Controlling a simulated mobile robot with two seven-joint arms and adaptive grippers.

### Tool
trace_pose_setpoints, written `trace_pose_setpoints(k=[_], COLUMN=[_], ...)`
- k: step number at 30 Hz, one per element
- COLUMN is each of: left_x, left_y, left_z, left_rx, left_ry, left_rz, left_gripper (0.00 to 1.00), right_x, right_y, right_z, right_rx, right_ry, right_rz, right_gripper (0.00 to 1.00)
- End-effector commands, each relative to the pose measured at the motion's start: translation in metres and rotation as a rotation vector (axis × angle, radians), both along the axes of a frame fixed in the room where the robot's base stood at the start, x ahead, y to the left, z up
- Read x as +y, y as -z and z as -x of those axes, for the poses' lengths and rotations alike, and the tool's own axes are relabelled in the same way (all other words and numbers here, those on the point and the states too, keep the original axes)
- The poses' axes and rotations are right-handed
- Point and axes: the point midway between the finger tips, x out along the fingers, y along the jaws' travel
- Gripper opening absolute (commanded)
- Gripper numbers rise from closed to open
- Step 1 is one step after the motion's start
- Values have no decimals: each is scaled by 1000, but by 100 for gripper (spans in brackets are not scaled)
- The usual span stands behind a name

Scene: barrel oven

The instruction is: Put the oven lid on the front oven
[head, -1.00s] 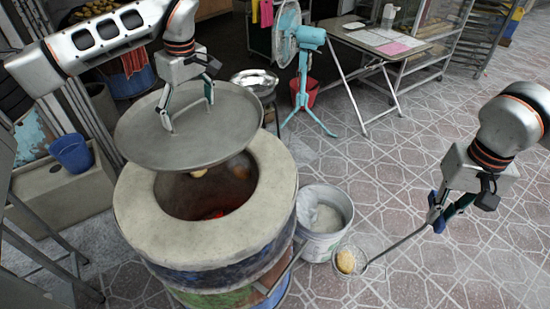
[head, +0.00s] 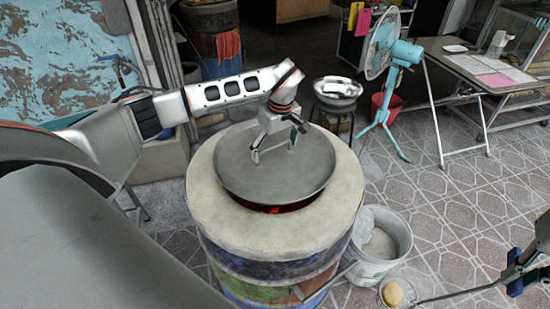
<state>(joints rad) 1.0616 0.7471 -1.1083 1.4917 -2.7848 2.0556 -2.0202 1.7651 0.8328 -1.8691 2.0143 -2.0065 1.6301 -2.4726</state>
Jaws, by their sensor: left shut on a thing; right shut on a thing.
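The round grey metal oven lid (head: 300,182) is over the mouth of the front oven (head: 220,214), a barrel with a thick pale rim. A dark crescent of the opening with a red glow shows below the lid's near edge. I cannot tell whether the lid touches the rim. My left gripper (head: 274,150) is above the lid, shut on its handle. My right gripper (head: 517,277) is at the right edge, partly cut off, shut on a long-handled strainer (head: 445,297) that holds a round yellowish piece of food (head: 393,293).
A white bucket (head: 382,250) stands right beside the oven. Behind are a metal bowl on a stool (head: 338,90), a turquoise fan (head: 385,60) and a folding table (head: 480,70). Another barrel (head: 205,40) with a red cloth stands at the back.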

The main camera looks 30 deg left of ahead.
Motion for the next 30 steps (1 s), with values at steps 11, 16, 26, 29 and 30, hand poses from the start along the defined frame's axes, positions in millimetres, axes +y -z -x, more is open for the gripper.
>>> trace_pose_setpoints(k=[11,16,26,29,30], left_x=[-1,0,0,0,0], left_y=[36,42,44,44,44], left_z=[-1,-1,0,0,0], left_rx=[-2,-4,-1,-1,-1], left_ry=[-1,1,0,0,0], left_rz=[2,1,-1,-1,-1], left_gripper=[48,48,100,100,100], right_x=[0,0,0,0,0], right_y=[-3,-3,-3,-3,-3], right_z=[0,0,0,0,0], right_rx=[-1,0,-1,-1,-1], right_ry=[0,0,0,0,0], right_rz=[-1,-1,-1,-1,-1], right_gripper=[0,0,0,0,0])
